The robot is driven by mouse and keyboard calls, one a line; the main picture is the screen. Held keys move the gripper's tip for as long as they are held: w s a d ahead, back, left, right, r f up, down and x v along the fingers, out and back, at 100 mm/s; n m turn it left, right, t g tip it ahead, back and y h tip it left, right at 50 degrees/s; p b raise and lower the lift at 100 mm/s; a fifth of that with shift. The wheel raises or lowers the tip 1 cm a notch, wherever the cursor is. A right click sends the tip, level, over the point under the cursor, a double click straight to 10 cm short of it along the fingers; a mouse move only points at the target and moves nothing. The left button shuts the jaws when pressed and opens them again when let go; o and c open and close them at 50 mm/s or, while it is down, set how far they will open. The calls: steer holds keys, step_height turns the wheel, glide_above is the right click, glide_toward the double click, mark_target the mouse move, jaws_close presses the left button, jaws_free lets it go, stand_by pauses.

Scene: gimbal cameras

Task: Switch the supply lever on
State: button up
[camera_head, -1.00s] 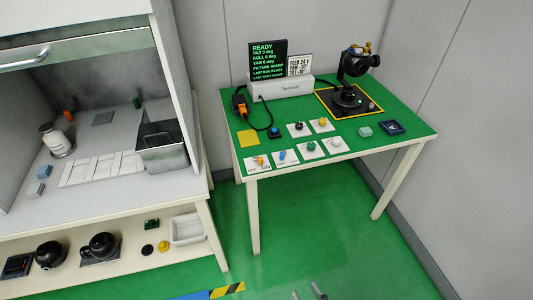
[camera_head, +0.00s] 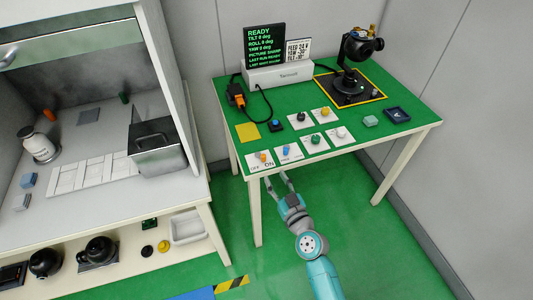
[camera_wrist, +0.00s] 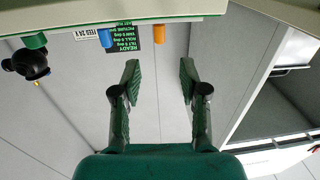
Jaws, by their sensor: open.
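The supply lever (camera_head: 262,156) has an orange handle and stands on a white plate marked OFF and ON at the front left corner of the green table. Which mark it points to is too small to tell. In the wrist view, which is upside down, an orange handle (camera_wrist: 159,34) stands at the table edge, between the lines of my fingers. My gripper (camera_head: 277,178) is open and empty, just off the table's front edge, below and in front of the lever. Its spread fingers also show in the wrist view (camera_wrist: 159,76), apart from the handle.
A blue-handled control (camera_head: 287,151) stands right of the lever, with a green knob (camera_head: 316,139) beyond it. A yellow square (camera_head: 247,132) lies behind. The display (camera_head: 264,45) reads READY. A workbench (camera_head: 205,225) stands to the left. Floor in front of the table is clear.

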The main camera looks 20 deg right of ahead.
mark_target(265, 158)
steer(key=w, duration=0.7)
steer(key=w+a, duration=0.1)
steer(key=w, duration=0.2)
steer(key=shift+w, duration=0.4)
steer(key=shift+d, duration=0.1)
jaws_close()
